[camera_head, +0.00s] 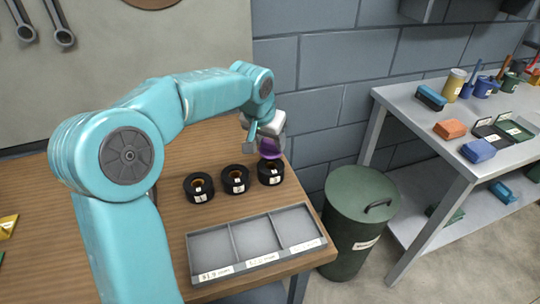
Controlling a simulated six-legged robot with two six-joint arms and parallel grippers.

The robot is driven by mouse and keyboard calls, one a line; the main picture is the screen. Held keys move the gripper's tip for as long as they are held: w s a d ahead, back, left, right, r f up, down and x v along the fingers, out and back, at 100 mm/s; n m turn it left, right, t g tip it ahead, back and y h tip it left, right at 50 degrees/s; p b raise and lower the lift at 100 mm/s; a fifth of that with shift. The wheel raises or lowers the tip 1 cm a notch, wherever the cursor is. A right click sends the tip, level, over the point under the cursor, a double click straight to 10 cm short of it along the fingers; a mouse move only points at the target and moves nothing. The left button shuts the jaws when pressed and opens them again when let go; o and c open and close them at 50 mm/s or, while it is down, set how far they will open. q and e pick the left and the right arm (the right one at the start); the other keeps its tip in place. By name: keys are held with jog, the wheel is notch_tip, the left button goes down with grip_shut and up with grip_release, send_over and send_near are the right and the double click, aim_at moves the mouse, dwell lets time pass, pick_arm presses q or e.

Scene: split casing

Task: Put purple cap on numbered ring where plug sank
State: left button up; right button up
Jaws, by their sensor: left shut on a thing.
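My left gripper (264,141) is shut on the purple cap (270,152) and holds it over the rightmost black ring. Its fingers partly hide the cap. Three black rings with white labels stand in a row on the wooden table: the left ring (199,194), the middle ring (235,187) and the right ring (270,178). The labels are too small to read surely. The left and middle rings show brown centres; the cap partly covers the view of the right ring's centre. I cannot tell whether the cap touches that ring, or pick out a sunken plug. My right gripper is out of view.
A grey tray (262,259) with three empty compartments lies at the table's (175,165) front edge. A green lidded bin (352,235) stands right of the table. A grey side table (421,128) holds sponges, jars and small boxes. A block wall rises close behind.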

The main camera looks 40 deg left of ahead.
aim_at(269, 151)
pick_arm(q)
notch_tip(269, 151, down, 4)
jog(key=shift+s+r, duration=0.1)
jog(key=shift+f, duration=0.45)
jog(key=shift+r, duration=0.1)
jog(key=shift+b, duration=0.35)
jog(key=o, duration=1)
jog(key=shift+f, duration=0.2)
jog(key=shift+r, duration=0.1)
